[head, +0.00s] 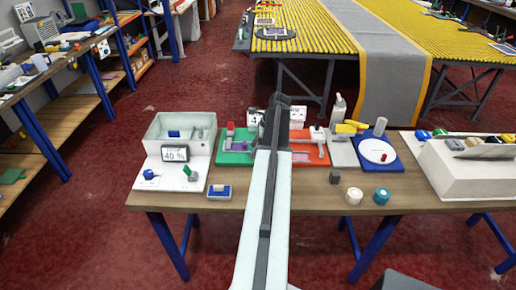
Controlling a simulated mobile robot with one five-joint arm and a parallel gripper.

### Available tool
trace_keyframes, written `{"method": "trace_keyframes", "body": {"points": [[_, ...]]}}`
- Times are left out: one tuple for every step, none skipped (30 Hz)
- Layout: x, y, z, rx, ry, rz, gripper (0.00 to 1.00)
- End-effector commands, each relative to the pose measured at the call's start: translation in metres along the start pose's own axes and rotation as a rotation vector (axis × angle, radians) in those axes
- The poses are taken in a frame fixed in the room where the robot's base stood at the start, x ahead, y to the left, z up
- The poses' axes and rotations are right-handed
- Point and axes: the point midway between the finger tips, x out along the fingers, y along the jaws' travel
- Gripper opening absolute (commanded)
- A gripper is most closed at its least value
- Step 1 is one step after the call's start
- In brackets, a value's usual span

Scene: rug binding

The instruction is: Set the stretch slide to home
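My arm reaches up the middle of the picture over the workbench (190,200). Its dark end (278,108) is in front of the boards; I cannot make out separate fingertips or any held thing. To its left lies a green board (233,158) with a red-topped upright (230,129) and a purple patch. To its right lies a red board (322,156) with a white bar fitting (317,135) and another purple patch. Either could carry the stretch slide; I cannot tell which, nor where it stands. My arm hides the space between the boards.
On the right are a blue board with a white disc (378,150), a white bin (440,165) and two spools (354,195). A yellow-ribbed table (315,30) stands behind.

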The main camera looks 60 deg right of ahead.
Motion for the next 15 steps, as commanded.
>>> {"method": "trace_keyframes", "body": {"points": [[-0.001, 0.000, -0.003, 0.003, 0.001, -0.001, 0.58], [-0.001, -0.001, -0.004, 0.005, 0.001, -0.001, 0.58], [-0.002, -0.001, -0.005, 0.006, 0.002, -0.002, 0.58], [-0.002, -0.001, -0.006, 0.007, 0.002, -0.002, 0.58], [-0.002, -0.001, -0.007, 0.008, 0.003, -0.002, 0.58], [-0.003, 0.000, -0.007, 0.009, 0.003, -0.002, 0.58], [-0.003, 0.000, -0.008, 0.010, 0.003, -0.003, 0.58], [-0.003, 0.000, -0.008, 0.010, 0.003, -0.003, 0.58], [-0.004, 0.000, -0.008, 0.010, 0.004, -0.003, 0.58], [-0.006, 0.000, -0.008, 0.011, 0.004, -0.003, 0.58], [-0.008, 0.000, -0.008, 0.011, 0.004, -0.003, 0.58], [-0.012, -0.001, -0.008, 0.012, 0.004, -0.003, 0.58], [-0.015, -0.001, -0.008, 0.012, 0.004, -0.003, 0.58], [-0.020, -0.001, -0.007, 0.012, 0.004, -0.003, 0.58], [-0.026, -0.001, -0.007, 0.012, 0.004, -0.003, 0.58]]}}
